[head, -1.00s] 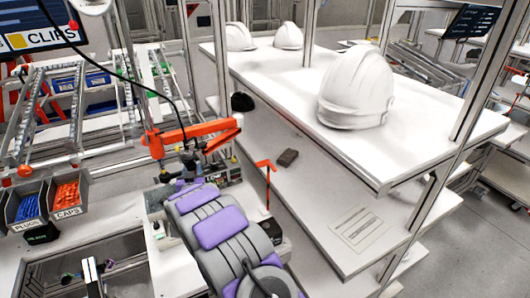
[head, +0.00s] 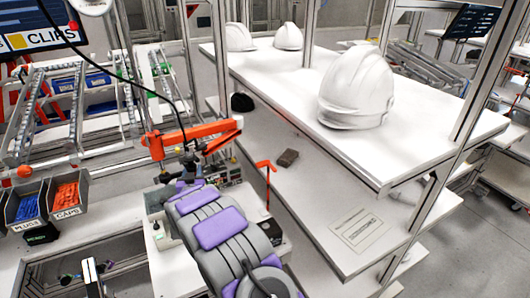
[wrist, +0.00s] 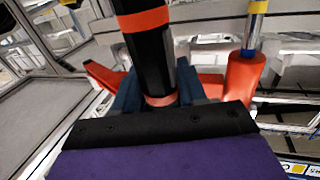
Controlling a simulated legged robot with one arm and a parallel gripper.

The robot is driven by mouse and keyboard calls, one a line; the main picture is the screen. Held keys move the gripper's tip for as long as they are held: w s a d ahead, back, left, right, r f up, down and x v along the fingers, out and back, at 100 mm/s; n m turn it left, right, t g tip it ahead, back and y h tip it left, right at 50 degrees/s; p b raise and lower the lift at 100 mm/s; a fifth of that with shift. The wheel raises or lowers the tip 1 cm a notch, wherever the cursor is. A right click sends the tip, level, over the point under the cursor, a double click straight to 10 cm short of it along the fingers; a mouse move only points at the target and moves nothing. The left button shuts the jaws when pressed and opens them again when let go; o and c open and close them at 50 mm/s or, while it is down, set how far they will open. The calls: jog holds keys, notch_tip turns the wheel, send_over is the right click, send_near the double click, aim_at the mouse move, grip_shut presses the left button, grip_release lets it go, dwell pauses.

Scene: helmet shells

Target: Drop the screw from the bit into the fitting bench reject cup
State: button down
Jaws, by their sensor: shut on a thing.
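In the wrist view, a black cylindrical driver (wrist: 148,50) with orange bands stands between the blue-grey fingers of my gripper (wrist: 158,92), which is shut on it. The driver's lower end goes out of sight behind my black and purple wrist housing. In the head view, my grey and purple arm reaches to the fitting bench (head: 175,265), and its own links hide most of the gripper. The bit and the screw cannot be made out in either view. I cannot identify the reject cup.
An orange jib (head: 190,136) stands close beyond my wrist. Bins of blue plugs (head: 27,207) and orange caps (head: 67,197) are at the left. White helmet shells (head: 356,90) stand on the shelf at right. A red hooked rod (head: 266,178) stands right of my arm.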

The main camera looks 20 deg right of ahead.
aim_at(190, 164)
jog(key=shift+f, duration=0.65)
dwell(1.1)
jog(key=shift+r, duration=0.15)
jog(key=shift+r+p, duration=0.9)
jog(key=shift+r, duration=1.95)
